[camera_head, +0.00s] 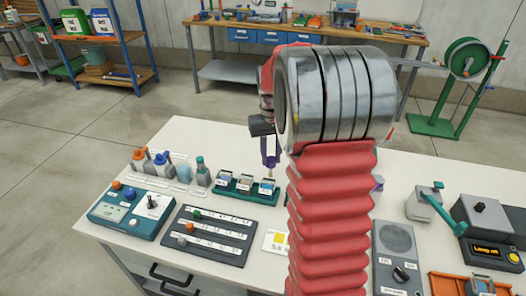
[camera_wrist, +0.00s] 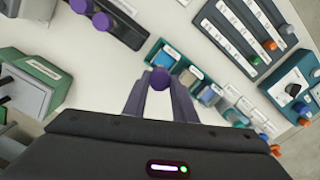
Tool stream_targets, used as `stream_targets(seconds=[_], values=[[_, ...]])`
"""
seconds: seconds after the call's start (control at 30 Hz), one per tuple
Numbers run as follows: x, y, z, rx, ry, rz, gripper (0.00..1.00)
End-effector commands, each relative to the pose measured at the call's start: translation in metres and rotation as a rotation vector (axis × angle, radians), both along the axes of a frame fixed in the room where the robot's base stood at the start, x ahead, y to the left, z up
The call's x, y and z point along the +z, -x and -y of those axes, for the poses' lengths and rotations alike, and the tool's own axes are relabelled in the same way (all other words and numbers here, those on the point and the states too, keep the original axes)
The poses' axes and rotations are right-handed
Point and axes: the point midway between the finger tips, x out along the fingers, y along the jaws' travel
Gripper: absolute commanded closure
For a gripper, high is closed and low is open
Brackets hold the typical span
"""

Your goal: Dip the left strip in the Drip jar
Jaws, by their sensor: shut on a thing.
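My gripper (camera_head: 270,160) points down over the right end of a green tray (camera_head: 236,194) in the head view. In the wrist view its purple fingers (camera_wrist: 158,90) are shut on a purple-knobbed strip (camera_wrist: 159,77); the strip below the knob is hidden. The green tray holds a row of small jars, such as a left one (camera_head: 224,180), a middle one (camera_head: 244,183) and a right one (camera_head: 266,187). Their labels are too small to read. The held knob overlaps the tray's end near a blue-topped jar (camera_wrist: 164,59); I cannot tell whether the strip is inside a jar.
Several capped bottles (camera_head: 184,172) stand left of the tray. A dark slotted board (camera_head: 207,235) and a teal control box (camera_head: 131,212) lie in front. A dark rack (camera_wrist: 125,27) with purple knobs shows in the wrist view. Devices crowd the table's right side.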

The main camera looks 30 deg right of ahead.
Motion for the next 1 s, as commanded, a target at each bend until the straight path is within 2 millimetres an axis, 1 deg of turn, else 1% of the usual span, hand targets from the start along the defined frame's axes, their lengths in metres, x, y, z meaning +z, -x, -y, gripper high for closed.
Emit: stream_targets(seconds=[0.2, 0.47, 1.0], values=[[0.0, -0.007, -0.011, 0.025, 0.0, 0.0, 0.96], [-0.006, -0.009, -0.015, 0.033, 0.0, -0.001, 0.96], [-0.042, -0.009, -0.016, 0.034, -0.001, -0.002, 0.96]])
